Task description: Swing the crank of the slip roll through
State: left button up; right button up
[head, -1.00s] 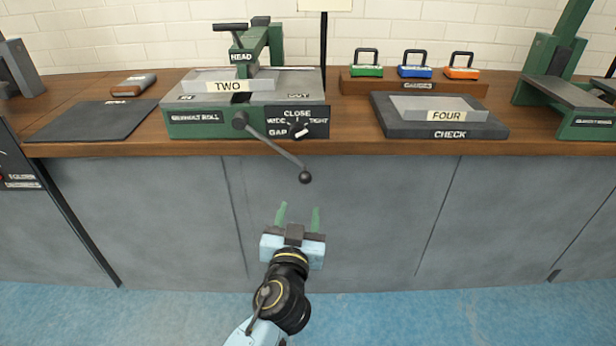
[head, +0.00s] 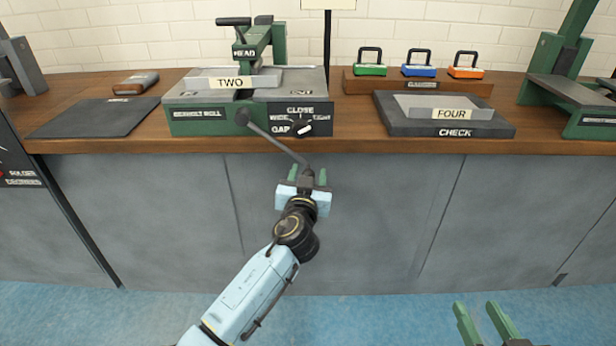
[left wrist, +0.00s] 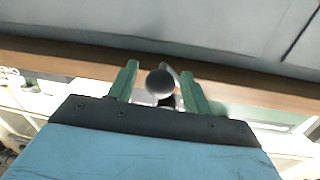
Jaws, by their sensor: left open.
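The slip roll (head: 190,118) is a green and grey machine on the bench. Its dark crank (head: 275,140) slants down to the right from the front hub, past the bench's front edge. My left gripper (head: 308,178) is at the crank's lower end, with its green fingers open. In the left wrist view the round crank knob (left wrist: 160,83) sits between the two open fingers, and I cannot tell whether either finger touches it. In the head view the knob is mostly hidden by my gripper. My right gripper (head: 482,322) is open and empty at the lower right, away from the bench.
A plate marked TWO (head: 232,82) lies on the slip roll, and a gap dial (head: 300,122) is on its front. A dark CHECK block (head: 395,128) carries a plate marked FOUR. Coloured padlocks stand behind it.

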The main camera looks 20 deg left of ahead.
pick_arm(q)
grip_shut()
jog(key=shift+f, duration=0.1)
dwell(0.3)
